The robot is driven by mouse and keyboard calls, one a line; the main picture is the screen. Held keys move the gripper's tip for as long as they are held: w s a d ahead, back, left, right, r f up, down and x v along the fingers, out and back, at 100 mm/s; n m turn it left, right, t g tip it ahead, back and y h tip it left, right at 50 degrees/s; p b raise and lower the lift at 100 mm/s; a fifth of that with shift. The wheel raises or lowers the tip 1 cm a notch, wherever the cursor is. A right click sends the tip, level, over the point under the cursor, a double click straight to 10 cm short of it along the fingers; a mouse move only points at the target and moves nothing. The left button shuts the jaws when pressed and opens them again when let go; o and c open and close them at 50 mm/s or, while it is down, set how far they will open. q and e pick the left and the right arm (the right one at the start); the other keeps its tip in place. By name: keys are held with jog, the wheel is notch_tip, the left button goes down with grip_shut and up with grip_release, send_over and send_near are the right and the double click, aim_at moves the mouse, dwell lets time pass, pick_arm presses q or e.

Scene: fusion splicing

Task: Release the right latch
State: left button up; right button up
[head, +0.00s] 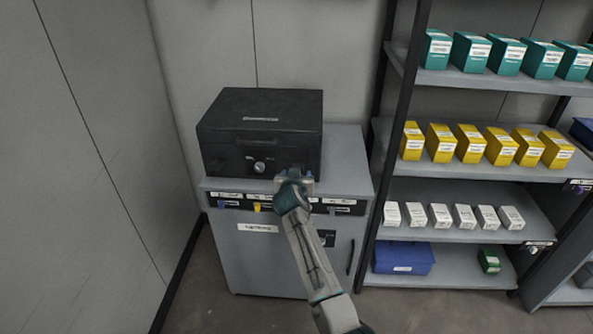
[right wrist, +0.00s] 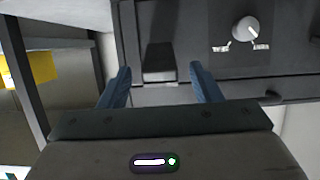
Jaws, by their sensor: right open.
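A black case (head: 262,107) with its lid down sits on a grey cabinet (head: 348,150) in the head view. My right gripper (head: 295,174) is at the lower right of the case's front and hides the right latch there. Whether the latch is fastened, I cannot tell. My left gripper is out of view.
A round knob (head: 259,167) is on the case front, left of my gripper. The cabinet has a labelled strip with small coloured items, including a yellow one (head: 258,207). A shelf rack (head: 478,82) with teal, yellow and white boxes stands to the right.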

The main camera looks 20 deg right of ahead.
jog(key=p+v, duration=0.3)
jog(key=v, duration=0.5)
jog(key=shift+r+p, duration=0.15)
jog(key=shift+p, duration=0.25)
jog(key=shift+s+a, duration=0.1)
jog(key=shift+s, duration=0.05)
jog(key=s+f+n+g+y, duration=0.1)
jog(key=s+f, duration=0.2)
jog(key=f, duration=0.7)
jog(key=s+f+n+g+y, duration=0.1)
jog(key=s+f+n+g, duration=0.15)
jog(key=f, duration=0.75)
jog(key=s+d+f+g+y, duration=0.1)
jog(key=s+f+g+y, duration=0.15)
jog(key=s+f, duration=1.6)
jog(key=s+d+f+g, duration=0.2)
jog(key=s+f, duration=0.4)
jog(key=s, duration=0.7)
jog(key=s+d+f+n+g, duration=0.1)
jog(key=s+d+f, duration=0.3)
jog(key=s, duration=0.9)
jog(key=s+d+f+g, duration=0.3)
jog(key=s+f, duration=0.6)
jog(key=s, duration=0.5)
jog(key=shift+f+b, duration=0.3)
